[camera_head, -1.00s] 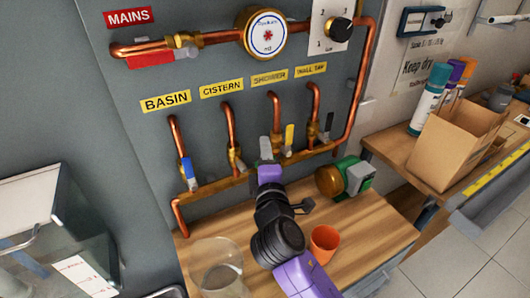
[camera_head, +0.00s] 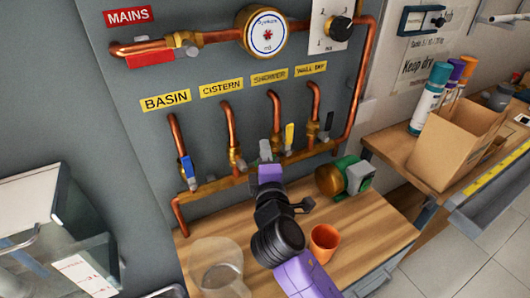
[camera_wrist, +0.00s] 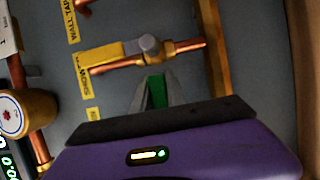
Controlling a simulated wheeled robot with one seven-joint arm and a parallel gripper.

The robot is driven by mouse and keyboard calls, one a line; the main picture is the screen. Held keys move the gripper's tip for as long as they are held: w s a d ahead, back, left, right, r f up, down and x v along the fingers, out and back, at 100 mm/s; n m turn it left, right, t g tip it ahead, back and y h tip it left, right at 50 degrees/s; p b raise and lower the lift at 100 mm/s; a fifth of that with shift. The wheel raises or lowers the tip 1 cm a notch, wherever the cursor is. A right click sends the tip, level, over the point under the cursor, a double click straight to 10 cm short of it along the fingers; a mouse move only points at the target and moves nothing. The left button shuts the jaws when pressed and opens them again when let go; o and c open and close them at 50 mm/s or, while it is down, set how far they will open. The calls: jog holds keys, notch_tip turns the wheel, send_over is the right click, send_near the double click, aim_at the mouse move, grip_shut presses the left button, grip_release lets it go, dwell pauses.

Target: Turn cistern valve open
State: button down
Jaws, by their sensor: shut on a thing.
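The cistern valve (camera_head: 237,158) is a brass valve on the second copper pipe, below the yellow CISTERN label (camera_head: 221,88). My gripper (camera_head: 265,150) is just right of it in the head view. In the wrist view my gripper (camera_wrist: 156,92) has its grey fingers closed on a green piece (camera_wrist: 157,91), which looks like the valve's lever. Most of that lever and the cistern valve body are hidden in the wrist view, so the lever's angle is unclear.
The shower valve with a yellow lever (camera_head: 289,136) is close on the right; it also shows in the wrist view (camera_wrist: 150,46). The basin valve has a blue lever (camera_head: 188,170). A clear jug (camera_head: 215,262), orange cup (camera_head: 323,242) and green-brass device (camera_head: 345,178) stand on the bench.

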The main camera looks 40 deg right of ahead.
dwell(0.9)
jog(key=w+a+r+n+t+y, duration=0.1)
jog(key=a+r+n+t, duration=0.2)
jog(key=n, duration=1.1)
jog(key=shift+a+r+t, duration=0.25)
jog(key=shift+r+t, duration=0.85)
jog(key=shift+r, duration=0.3)
jog(key=c, duration=1.3)
grip_release()
jog(key=shift+c, duration=0.2)
jog(key=shift+r, duration=0.1)
jog(key=shift+r, duration=0.1)
